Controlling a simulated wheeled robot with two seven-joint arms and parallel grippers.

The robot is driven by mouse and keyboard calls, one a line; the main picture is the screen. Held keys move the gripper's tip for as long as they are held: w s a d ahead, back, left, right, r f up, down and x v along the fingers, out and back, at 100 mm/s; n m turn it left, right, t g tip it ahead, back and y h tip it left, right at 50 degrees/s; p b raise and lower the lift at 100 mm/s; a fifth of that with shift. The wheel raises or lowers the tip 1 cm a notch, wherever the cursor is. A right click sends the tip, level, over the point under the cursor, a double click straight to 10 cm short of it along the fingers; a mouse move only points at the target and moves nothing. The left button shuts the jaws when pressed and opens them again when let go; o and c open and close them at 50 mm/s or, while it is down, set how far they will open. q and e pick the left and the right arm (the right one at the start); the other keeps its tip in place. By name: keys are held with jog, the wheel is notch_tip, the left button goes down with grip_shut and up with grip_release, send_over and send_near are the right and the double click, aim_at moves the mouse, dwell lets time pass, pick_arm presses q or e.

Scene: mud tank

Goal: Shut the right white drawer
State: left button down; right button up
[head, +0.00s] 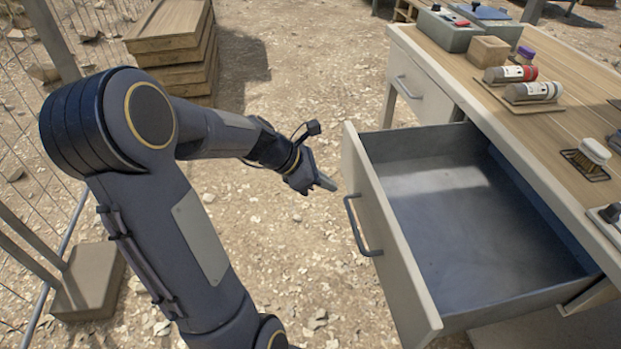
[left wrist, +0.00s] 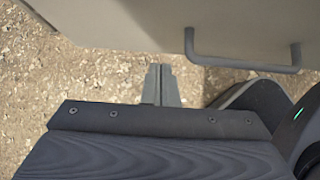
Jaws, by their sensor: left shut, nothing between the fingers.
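The right white drawer (head: 391,256) is pulled far out of the desk, and its grey inside is empty. Its dark bar handle (head: 358,226) is on the front panel, which faces left in the head view. My left gripper (head: 327,183) is shut and empty, just left of the drawer front and apart from it, near the panel's far end. In the left wrist view the shut fingers (left wrist: 160,84) point toward the drawer front (left wrist: 120,22), with the handle (left wrist: 245,66) to their right. My right gripper is not in view.
A second white drawer (head: 419,87) is shut farther along the desk. The wooden desktop (head: 560,122) holds spray cans, a brush and boxes. Stacked wooden crates (head: 178,45) stand at the back left, and a wire fence (head: 25,150) runs along the left. Bare stony ground lies between.

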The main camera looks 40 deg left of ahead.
aim_at(357, 189)
pick_arm(q)
jog(key=shift+w+d+f, duration=0.15)
jog(key=shift+w+d, duration=1.3)
jog(key=shift+w, duration=0.15)
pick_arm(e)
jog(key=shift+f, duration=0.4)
